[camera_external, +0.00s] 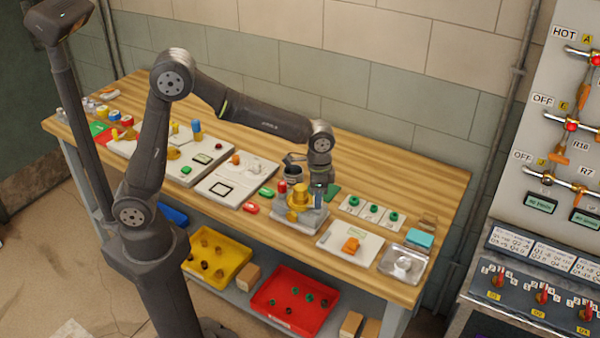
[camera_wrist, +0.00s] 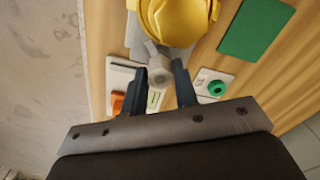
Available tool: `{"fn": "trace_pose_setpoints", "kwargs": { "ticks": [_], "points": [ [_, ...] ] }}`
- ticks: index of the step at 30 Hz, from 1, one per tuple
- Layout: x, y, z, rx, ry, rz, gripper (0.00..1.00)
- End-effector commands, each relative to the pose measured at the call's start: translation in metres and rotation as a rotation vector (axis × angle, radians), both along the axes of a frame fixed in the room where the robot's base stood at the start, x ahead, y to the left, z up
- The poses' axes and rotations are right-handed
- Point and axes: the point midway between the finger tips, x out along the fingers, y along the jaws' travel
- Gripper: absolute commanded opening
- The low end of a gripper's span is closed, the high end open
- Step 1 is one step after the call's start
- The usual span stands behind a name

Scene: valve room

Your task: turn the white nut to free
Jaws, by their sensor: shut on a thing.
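In the wrist view the white nut (camera_wrist: 160,76) sits on a short grey stem below a round yellow body (camera_wrist: 172,20). My gripper (camera_wrist: 159,82) has one dark finger on each side of the nut and is shut on it. In the external view my gripper (camera_external: 319,190) reaches down at the right side of the yellow fitting (camera_external: 299,197), which stands on a grey base (camera_external: 297,220) on the bench. The nut itself is hidden there by my gripper.
A white board with green rings (camera_external: 372,210) lies right of the fitting. A green plate (camera_wrist: 256,30) lies flat beside the yellow body.

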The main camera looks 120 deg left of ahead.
Motion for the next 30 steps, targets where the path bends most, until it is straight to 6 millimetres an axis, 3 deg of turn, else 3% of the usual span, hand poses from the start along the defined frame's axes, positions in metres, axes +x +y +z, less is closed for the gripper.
{"fn": "trace_pose_setpoints", "kwargs": {
  "ticks": [18,30],
  "points": [
    [0.0003,0.0001,0.0005,0.0,-0.001,0.562,0.04],
    [0.0003,0.0002,0.0006,0.001,-0.001,0.773,0.04]
  ]
}}
